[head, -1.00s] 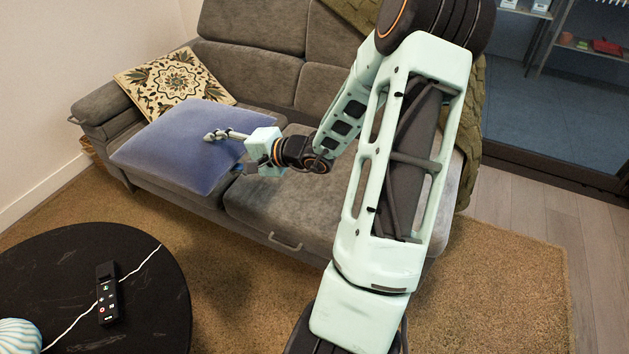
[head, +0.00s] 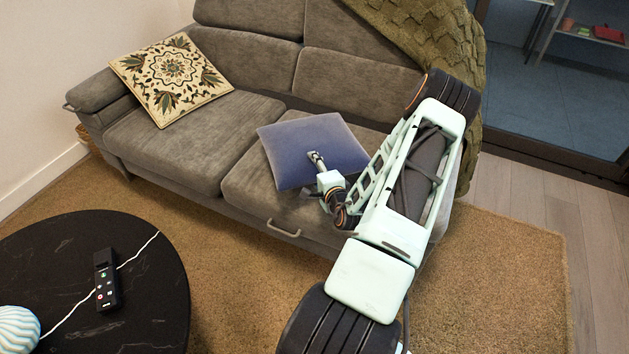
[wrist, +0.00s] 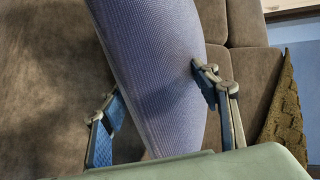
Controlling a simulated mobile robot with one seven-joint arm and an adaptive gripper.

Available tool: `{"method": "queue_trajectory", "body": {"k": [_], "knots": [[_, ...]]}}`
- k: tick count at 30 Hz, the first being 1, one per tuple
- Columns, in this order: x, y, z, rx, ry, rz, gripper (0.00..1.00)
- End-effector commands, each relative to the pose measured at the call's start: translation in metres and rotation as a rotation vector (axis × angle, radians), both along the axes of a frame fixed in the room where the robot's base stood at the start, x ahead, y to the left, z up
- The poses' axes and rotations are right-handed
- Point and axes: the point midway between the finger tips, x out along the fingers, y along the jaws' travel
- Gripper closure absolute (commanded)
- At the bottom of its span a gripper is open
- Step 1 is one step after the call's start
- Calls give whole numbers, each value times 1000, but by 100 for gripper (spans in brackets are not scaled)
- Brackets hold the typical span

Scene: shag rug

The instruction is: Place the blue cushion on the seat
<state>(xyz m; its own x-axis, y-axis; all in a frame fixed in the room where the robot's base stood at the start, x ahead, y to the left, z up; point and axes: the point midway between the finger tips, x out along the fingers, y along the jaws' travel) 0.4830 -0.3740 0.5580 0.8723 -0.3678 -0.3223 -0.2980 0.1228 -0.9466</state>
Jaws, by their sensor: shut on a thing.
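The blue cushion (head: 290,145) is over the right seat (head: 245,192) of the grey sofa in the head view, tilted toward me. I cannot tell whether it touches the seat. My gripper (head: 315,157) is shut on the cushion's near edge. In the wrist view the cushion (wrist: 165,70) passes between the two fingers of my gripper (wrist: 155,108), one on each side, and the sofa fabric shows behind it. Part of the cushion's near right edge is hidden by my gripper and wrist.
A patterned cushion (head: 172,75) leans at the sofa's left end. A green knitted throw (head: 435,50) hangs over the right end. A round black table (head: 140,300) with a remote (head: 107,278) and a striped shell-like object (head: 17,330) stands at the front left. The left seat is mostly clear.

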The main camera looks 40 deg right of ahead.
Motion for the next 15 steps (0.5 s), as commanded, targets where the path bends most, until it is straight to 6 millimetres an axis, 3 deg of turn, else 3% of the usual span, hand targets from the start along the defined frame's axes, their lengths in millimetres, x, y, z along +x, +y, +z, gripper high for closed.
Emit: {"method": "queue_trajectory", "body": {"k": [15], "knots": [[1, -1, -54, -1, -6, 0, 78]]}}
